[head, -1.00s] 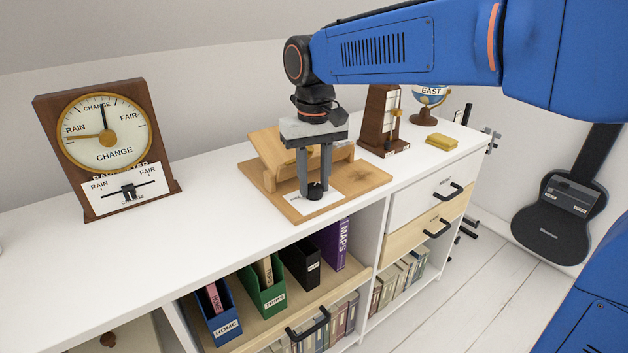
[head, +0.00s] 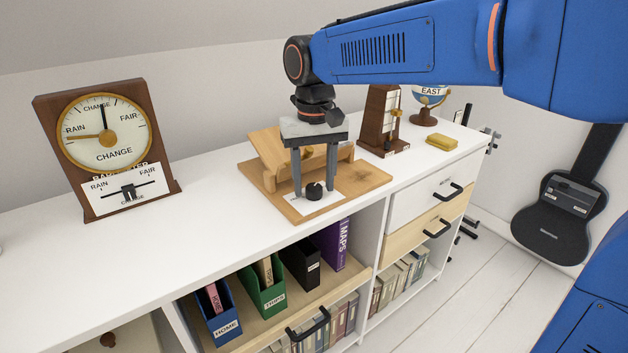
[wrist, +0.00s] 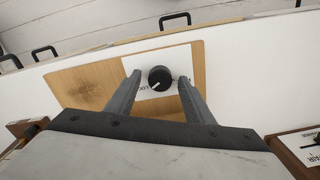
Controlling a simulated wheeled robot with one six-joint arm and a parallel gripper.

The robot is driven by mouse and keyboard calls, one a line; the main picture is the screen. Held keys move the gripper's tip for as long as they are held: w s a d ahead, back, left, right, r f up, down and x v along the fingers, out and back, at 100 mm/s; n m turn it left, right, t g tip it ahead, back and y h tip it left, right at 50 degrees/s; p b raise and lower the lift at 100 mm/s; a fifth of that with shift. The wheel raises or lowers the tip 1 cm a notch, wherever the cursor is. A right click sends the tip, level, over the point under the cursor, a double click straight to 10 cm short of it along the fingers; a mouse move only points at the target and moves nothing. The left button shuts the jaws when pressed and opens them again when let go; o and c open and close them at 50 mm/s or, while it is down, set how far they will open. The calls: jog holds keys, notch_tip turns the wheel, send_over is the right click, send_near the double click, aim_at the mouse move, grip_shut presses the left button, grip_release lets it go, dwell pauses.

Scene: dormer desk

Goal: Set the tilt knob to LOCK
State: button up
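The tilt knob (head: 314,191) is a small black round knob on a white label plate (head: 327,201) at the front of a wooden stand (head: 372,180). The knob (wrist: 160,78) shows a pale pointer line in the wrist view, angled toward the lower left of that picture. Some lettering shows on the plate below it, partly hidden and too small to read surely. My gripper (head: 314,188) points down over the knob. In the wrist view its fingers (wrist: 160,80) stand apart on either side of the knob, with gaps, touching nothing that I can see.
A barometer (head: 105,145) stands left on the white cabinet top (head: 200,190). A brown wooden device (head: 380,120), a yellow block (head: 441,142) and a globe (head: 428,98) stand to the right. Drawer handles (head: 450,192) stick out from the cabinet front.

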aim_at(315, 186)
jog(key=shift+r, duration=0.1)
notch_tip(315, 186, up, 17)
dwell(0.7)
jog(key=shift+d+r, duration=0.1)
jog(key=s+d+f+t, duration=0.1)
jog(key=s+d+f, duration=0.2)
jog(key=d, duration=0.2)
jog(key=s+d+f+m, duration=0.1)
jog(key=s+d+f, duration=0.15)
jog(key=d, duration=0.35)
jog(key=s+d+f+t, duration=0.1)
jog(key=s+d+f, duration=0.2)
jog(key=d+f, duration=0.15)
jog(key=s+d+f+m+t, duration=0.1)
jog(key=s+d+f, duration=0.4)
jog(key=f, duration=0.3)
jog(key=s+d+f+t, duration=0.1)
jog(key=s+d+f, duration=0.5)
jog(key=f, duration=0.3)
jog(key=shift+s+d+f+m+t, duration=0.25)
jog(key=shift+s+m+t, duration=0.15)
jog(key=shift+s, duration=0.3)
